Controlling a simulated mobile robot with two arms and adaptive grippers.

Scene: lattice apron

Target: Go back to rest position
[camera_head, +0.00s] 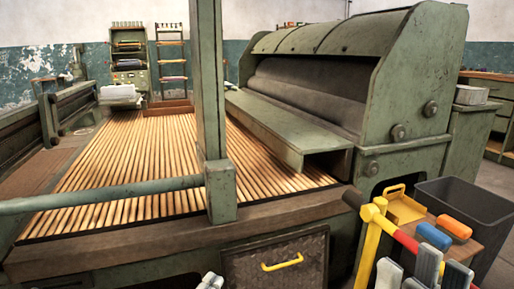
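My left gripper (210,281) shows only as grey fingertips at the bottom edge, in front of the lattice table. Most of it is cut off, and I cannot tell whether it is open or shut.
A dark bin (480,205) stands behind.

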